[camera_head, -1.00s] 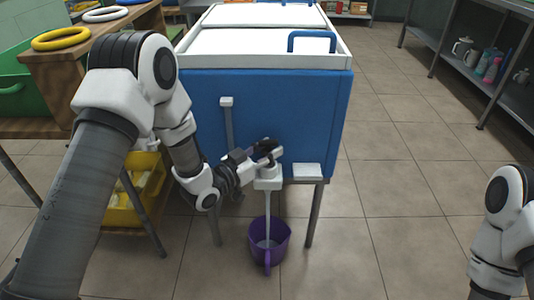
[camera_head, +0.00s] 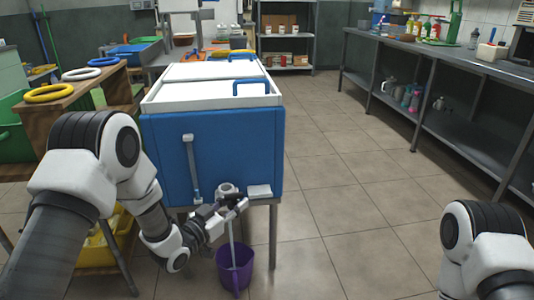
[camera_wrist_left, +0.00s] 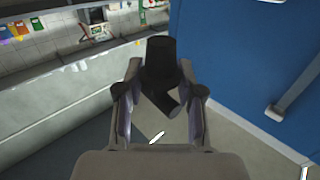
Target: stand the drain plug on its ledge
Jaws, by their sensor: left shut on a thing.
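My left gripper (camera_head: 238,204) is beside the drain spout (camera_head: 227,189), just below and left of the small white ledge (camera_head: 259,191) on the blue cooler's (camera_head: 225,150) front. In the left wrist view the gripper (camera_wrist_left: 158,95) is shut on the dark drain plug (camera_wrist_left: 160,62), whose wide end points away from the palm. The plug is held clear of the blue wall. In the head view the plug is hard to make out. A pale stream runs from the spout into a purple bucket (camera_head: 235,272). My right gripper is out of view.
A white-lidded top (camera_head: 210,90) with blue handles closes the cooler. Grey shelving (camera_head: 440,85) runs along the right. The floor between is clear.

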